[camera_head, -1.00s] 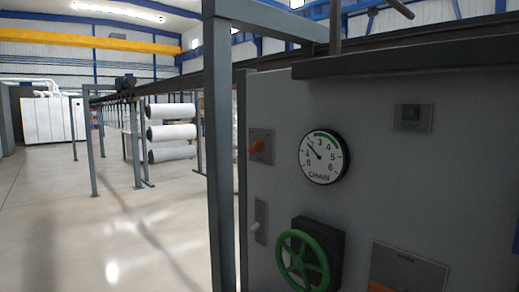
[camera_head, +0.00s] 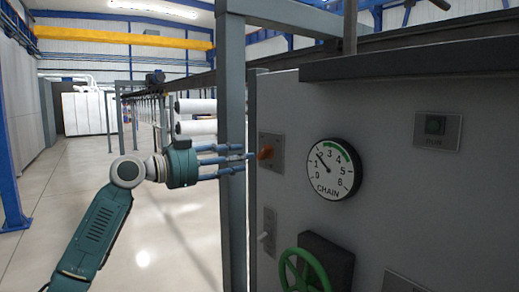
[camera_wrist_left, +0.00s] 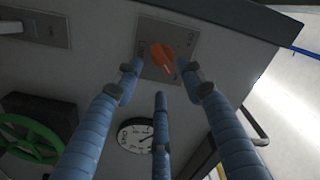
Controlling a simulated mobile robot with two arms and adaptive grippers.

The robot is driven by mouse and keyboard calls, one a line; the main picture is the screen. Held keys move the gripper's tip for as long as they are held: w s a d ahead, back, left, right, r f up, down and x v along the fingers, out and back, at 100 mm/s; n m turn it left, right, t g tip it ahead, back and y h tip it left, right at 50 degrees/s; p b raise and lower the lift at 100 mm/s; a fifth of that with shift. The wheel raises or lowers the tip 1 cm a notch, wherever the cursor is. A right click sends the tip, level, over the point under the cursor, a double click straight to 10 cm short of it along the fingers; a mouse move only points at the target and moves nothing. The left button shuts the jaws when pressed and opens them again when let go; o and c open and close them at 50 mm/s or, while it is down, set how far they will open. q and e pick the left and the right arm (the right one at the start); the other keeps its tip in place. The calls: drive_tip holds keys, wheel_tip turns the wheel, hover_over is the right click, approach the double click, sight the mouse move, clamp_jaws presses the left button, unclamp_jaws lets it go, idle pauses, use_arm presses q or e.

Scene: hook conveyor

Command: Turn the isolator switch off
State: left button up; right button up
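The isolator switch is an orange rotary knob (camera_head: 266,153) on a grey plate (camera_head: 277,143), at the left side of the grey control cabinet. My left gripper (camera_head: 250,157) comes in from the left, its blue fingers pointing at the knob. In the left wrist view the knob (camera_wrist_left: 163,57) lies ahead, between and beyond the spread fingertips of the left gripper (camera_wrist_left: 160,80). The fingers look open and empty; I cannot tell whether any fingertip touches the plate. My right gripper is not in view.
A round chain gauge (camera_head: 333,169) sits right of the switch. A green handwheel (camera_head: 305,272) and a small lever plate (camera_head: 268,238) are below. A grey post (camera_head: 233,150) stands at the cabinet's left, close to my left fingers.

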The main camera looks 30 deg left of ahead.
sight(261, 155)
use_arm(q)
drive_tip(key=p+x, duration=0.2)
drive_tip(key=x, duration=0.4)
drive_tip(key=shift+d+r+p, duration=0.1)
drive_tip(key=shift+r+p, duration=0.05)
drive_tip(key=shift+p, duration=0.2)
drive_tip(key=shift+w+d, duration=0.15)
drive_tip(key=shift+w, duration=0.2)
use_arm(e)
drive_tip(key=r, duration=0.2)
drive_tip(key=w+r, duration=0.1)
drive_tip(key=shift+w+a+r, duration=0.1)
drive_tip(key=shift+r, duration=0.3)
use_arm(q)
clamp_jaws()
